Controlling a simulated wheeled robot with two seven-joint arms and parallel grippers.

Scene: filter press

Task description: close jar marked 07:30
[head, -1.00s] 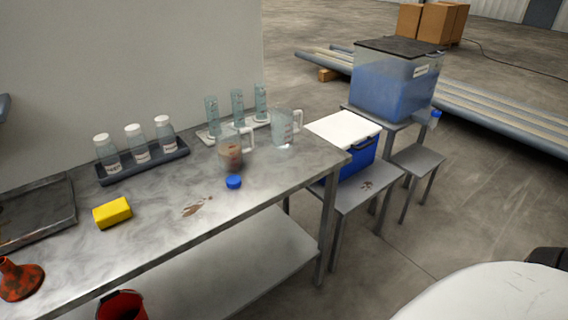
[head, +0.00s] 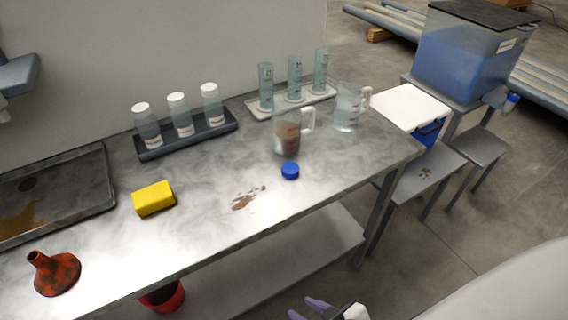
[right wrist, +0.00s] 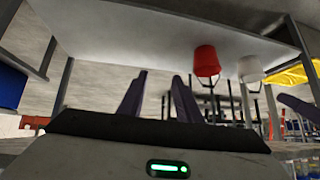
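Three clear jars with white tops, the left jar (head: 147,128), the middle jar (head: 181,117) and the right jar (head: 212,106), stand upright in a dark tray (head: 187,145) at the back of the steel table. Their labels are too small to read, so I cannot tell which is marked 07:30. A blue cap (head: 290,171) lies on the table in front of a jug of brown liquid (head: 287,140). My right gripper (head: 308,308) is low, in front of the table, its purple fingers apart and empty in the right wrist view (right wrist: 157,98). My left gripper is not identifiable.
A yellow sponge (head: 153,198), a red funnel (head: 57,274) and a brown spill (head: 246,198) are on the table (head: 200,230). Cylinders in a white rack (head: 290,103) and a clear jug (head: 347,112) stand behind. A red bucket (right wrist: 206,62) is below the tabletop.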

